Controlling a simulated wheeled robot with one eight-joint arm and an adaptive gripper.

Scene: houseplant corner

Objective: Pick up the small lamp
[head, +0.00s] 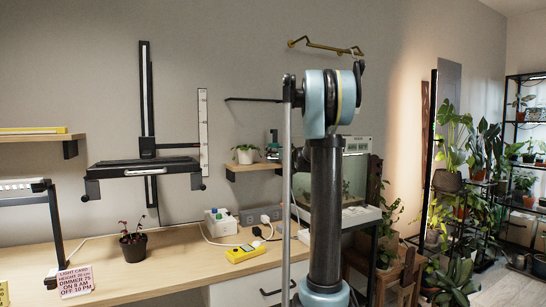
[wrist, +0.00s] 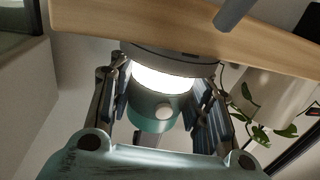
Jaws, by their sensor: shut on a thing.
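In the head view the shelf (head: 252,168) is left of my arm, and my arm hides part of that spot.
A white-potted plant (head: 244,154) stands on the same shelf, close beside the gripper in the wrist view (wrist: 275,100). Below, the desk holds a dark-potted plant (head: 133,243), a yellow device (head: 245,254) and plugs with cables.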

